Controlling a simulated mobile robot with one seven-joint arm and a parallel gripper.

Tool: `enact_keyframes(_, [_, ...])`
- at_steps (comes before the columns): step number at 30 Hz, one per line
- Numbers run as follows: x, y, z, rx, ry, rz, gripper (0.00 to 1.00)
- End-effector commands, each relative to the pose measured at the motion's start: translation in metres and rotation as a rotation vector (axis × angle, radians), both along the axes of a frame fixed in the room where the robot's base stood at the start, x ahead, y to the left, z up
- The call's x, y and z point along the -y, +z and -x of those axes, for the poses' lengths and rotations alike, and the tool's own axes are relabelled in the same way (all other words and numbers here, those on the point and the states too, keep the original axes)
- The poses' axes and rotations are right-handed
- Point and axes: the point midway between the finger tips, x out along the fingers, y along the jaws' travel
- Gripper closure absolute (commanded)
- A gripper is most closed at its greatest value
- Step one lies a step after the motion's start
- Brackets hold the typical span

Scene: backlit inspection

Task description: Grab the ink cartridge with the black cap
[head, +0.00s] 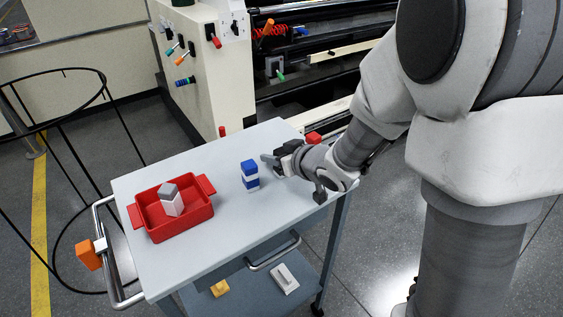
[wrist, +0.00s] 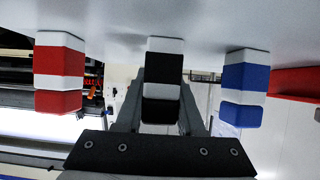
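The ink cartridge with the black cap (wrist: 161,112) stands upright on the table, in the middle of the upside-down wrist view, with a white band below its cap. In the head view it is mostly hidden by my gripper (head: 276,158), which reaches in low from the right. In the wrist view the fingers of my gripper (wrist: 160,90) lie one on each side of this cartridge and look open; any contact is hard to see. A blue-capped cartridge (head: 250,175) stands to its left in the head view, and a red-capped cartridge (head: 314,139) to its right.
A red tray (head: 160,232) holding a grey-and-white block (head: 171,203) sits on the left of the tabletop (head: 225,222). The blue cartridge (wrist: 244,85) and red cartridge (wrist: 59,75) flank my fingers closely. The front of the table is clear.

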Motion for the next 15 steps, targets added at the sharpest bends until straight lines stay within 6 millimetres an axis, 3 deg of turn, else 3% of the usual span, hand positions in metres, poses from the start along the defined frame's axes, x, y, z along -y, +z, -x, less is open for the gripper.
enact_keyframes(1, [0.0001, 0.0000, 0.0001, 0.000, 0.000, 0.000, 0.83])
enact_keyframes(4, [0.0001, -0.0001, 0.0002, 0.000, 0.000, 0.000, 1.00])
enact_keyframes(15, [0.0001, 0.0019, 0.0001, 0.000, 0.000, 0.000, 1.00])
